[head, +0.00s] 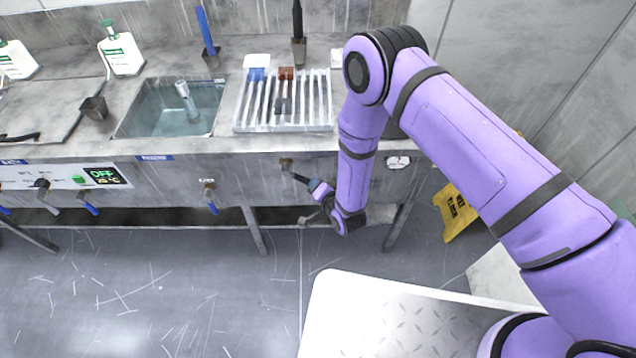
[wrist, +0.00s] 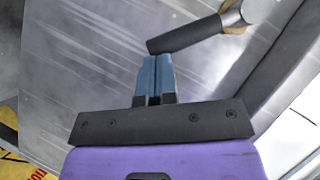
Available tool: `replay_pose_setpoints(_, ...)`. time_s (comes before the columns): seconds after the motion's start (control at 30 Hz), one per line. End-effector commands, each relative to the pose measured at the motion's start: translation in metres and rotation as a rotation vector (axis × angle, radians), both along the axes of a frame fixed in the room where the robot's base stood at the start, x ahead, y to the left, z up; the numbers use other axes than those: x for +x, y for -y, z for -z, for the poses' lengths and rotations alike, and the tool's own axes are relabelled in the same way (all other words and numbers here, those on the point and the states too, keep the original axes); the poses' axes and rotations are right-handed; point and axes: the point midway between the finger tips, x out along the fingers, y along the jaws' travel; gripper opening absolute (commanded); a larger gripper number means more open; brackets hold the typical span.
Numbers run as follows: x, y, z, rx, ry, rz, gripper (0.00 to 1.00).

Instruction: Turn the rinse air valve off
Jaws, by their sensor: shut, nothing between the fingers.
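A valve with a brass-coloured body (head: 286,163) and a dark lever (head: 299,178) sits on the front panel below the slatted rack. Its lever slants down and right toward my gripper (head: 313,184). No readable label shows on it. In the wrist view the dark lever (wrist: 185,35) runs from the valve body at upper right to a free end near the middle. My gripper (wrist: 157,60) is shut and empty, its blue fingertips right by the lever's free end. I cannot tell whether they touch.
Another valve with a blue lever (head: 211,207) hangs left of it, and more levers (head: 88,209) stand farther left. A sink (head: 170,135) and slatted rack (head: 243,112) are above the panel. A table leg (head: 254,230) and yellow floor sign (head: 455,212) stand nearby.

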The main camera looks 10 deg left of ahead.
Motion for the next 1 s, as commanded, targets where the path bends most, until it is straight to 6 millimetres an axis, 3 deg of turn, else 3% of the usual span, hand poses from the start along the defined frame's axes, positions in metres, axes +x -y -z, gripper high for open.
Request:
replay_pose_setpoints(0.63,-0.008,-0.037,0.046,0.581,-0.138,0.005,0.0)
replay_pose_setpoints(1.0,-0.013,-0.056,0.053,0.569,-0.135,0.001,0.0)
